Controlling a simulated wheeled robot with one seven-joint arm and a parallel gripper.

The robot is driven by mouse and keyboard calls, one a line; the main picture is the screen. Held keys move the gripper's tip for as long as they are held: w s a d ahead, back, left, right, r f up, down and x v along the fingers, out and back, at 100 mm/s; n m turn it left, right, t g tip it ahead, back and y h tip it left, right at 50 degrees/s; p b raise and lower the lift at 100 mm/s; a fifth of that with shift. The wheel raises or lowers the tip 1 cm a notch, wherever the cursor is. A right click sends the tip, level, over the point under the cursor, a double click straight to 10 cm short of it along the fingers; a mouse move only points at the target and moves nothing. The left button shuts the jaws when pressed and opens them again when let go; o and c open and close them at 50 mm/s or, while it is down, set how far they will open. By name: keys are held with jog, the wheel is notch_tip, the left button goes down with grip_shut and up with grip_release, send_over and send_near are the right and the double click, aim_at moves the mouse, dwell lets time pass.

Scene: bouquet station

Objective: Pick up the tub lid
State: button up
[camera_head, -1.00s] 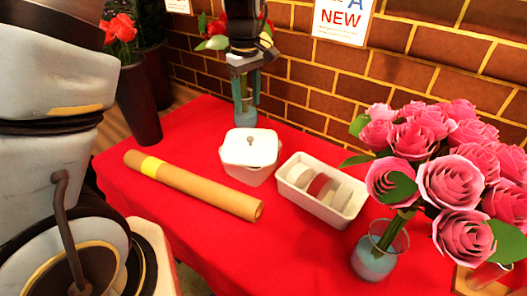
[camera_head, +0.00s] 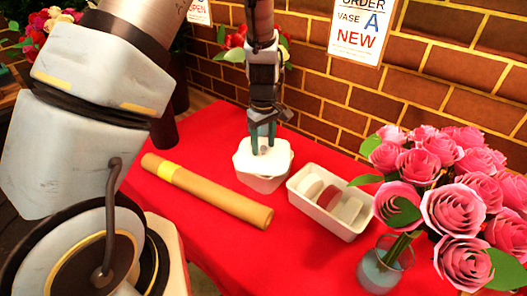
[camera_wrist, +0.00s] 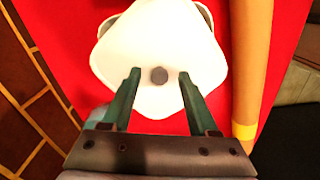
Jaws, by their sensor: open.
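The tub lid (camera_head: 277,158) is white with a small grey knob, and it sits on the white tub (camera_head: 262,181) on the red table. In the wrist view the lid (camera_wrist: 160,45) fills the upper middle, and its knob (camera_wrist: 159,75) shows between my fingers. My gripper (camera_head: 263,150) is over the lid from above, pointing down. In the wrist view my gripper (camera_wrist: 159,76) is open, with one teal finger on each side of the knob and a gap to both. I cannot tell whether the fingertips touch the lid. The knob is mostly hidden in the head view.
A brown paper roll (camera_head: 215,195) with a yellow band lies left of the tub. A white tray (camera_head: 340,229) holding rolls stands to the right. A glass vase (camera_head: 385,266) with pink roses (camera_head: 460,200) is farther right. A brick wall (camera_head: 330,95) rises behind.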

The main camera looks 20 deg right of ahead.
grip_shut()
dwell(0.5)
